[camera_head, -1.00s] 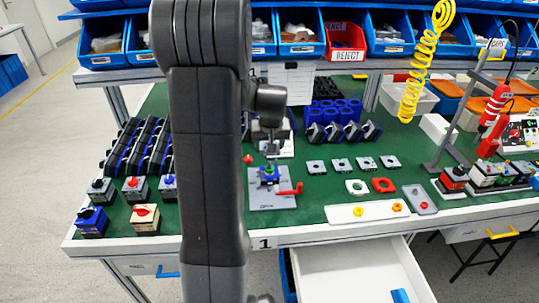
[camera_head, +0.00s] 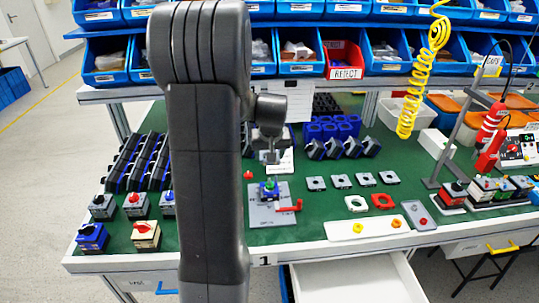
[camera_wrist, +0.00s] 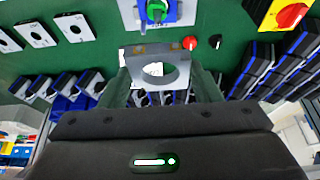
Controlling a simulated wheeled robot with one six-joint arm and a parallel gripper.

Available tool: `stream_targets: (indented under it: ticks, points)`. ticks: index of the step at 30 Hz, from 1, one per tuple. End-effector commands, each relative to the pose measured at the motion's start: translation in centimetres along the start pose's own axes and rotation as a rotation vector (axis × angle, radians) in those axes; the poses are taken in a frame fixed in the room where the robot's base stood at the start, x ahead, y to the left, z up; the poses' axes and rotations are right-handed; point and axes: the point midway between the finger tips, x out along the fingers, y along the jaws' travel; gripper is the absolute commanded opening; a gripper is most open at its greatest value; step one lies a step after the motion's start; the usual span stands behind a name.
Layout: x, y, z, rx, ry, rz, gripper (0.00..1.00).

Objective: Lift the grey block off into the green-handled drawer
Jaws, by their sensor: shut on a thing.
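My gripper (camera_wrist: 159,76) is shut on a grey block (camera_wrist: 138,52), a flat piece with a large round hole, held between the two fingers in the wrist view. The block appears clear of the green table. In the head view my gripper (camera_head: 269,146) hangs behind the grey fixture, and my arm hides part of the scene. An open white drawer (camera_head: 350,283) juts out below the table's front edge. Its front and handle are out of view, so I cannot tell the handle's colour.
A blue part with a green knob (camera_head: 269,188) sits on the grey fixture (camera_head: 262,213) with a red lever (camera_head: 290,207). Several grey square plates (camera_head: 341,181) lie to its right. A closed drawer has a yellow handle (camera_head: 503,247). A tool stand (camera_head: 452,150) stands at the right.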

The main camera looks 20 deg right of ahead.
Motion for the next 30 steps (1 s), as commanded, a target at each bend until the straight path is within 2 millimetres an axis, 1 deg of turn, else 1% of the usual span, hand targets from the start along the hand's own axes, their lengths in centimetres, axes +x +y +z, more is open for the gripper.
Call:
stream_targets:
  ticks: [3, 30]
  points:
    - [-0.8, 0.0, -0.3, 0.000, 0.001, 0.000, 0.30]
    - [-4.9, 0.0, -2.0, 0.000, 0.000, 0.000, 0.30]
